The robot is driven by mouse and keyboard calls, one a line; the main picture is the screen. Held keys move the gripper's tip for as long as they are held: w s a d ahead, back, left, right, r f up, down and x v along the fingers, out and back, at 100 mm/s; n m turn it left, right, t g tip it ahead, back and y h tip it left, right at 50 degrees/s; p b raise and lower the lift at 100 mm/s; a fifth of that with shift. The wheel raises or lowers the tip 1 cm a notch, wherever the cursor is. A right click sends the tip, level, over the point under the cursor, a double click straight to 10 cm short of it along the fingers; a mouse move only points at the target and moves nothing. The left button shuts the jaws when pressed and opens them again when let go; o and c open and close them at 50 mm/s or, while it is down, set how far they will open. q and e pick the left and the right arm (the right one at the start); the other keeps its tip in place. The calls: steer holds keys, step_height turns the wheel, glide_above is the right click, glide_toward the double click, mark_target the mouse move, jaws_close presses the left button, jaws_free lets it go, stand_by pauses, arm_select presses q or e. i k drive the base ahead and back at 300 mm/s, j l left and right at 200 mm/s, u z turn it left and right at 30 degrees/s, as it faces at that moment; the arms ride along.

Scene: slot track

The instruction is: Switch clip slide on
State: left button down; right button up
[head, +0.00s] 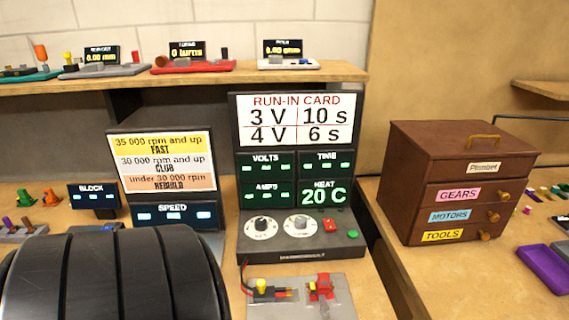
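No part is labelled as the clip slide, and I cannot tell for sure which one it is. A grey plate (305,308) lies at the bottom centre, in front of the run-in power unit (262,200). On the plate sit a small black block with a yellow knob (261,285) and a red fixture (321,287), side by side with a gap. The plate's near edge is cut off by the frame. The unit has two dials, a red switch (330,226) and a green button (352,235). Neither gripper shows.
A large black ridged cylinder, probably my arm, blocks the lower left. A speed display stand (165,180) is left of the unit. A brown drawer chest (455,182) stands right, past a gap between benches. A shelf (200,78) with several devices runs behind. A purple tray (543,270) lies far right.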

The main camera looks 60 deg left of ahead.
mark_target(262, 293)
steer(key=k+u, duration=0.2)
steer(key=u, duration=1.4)
steer(key=k+j, duration=0.1)
steer(key=k, duration=0.45)
steer(key=i+l, duration=0.2)
steer(key=i, duration=0.25)
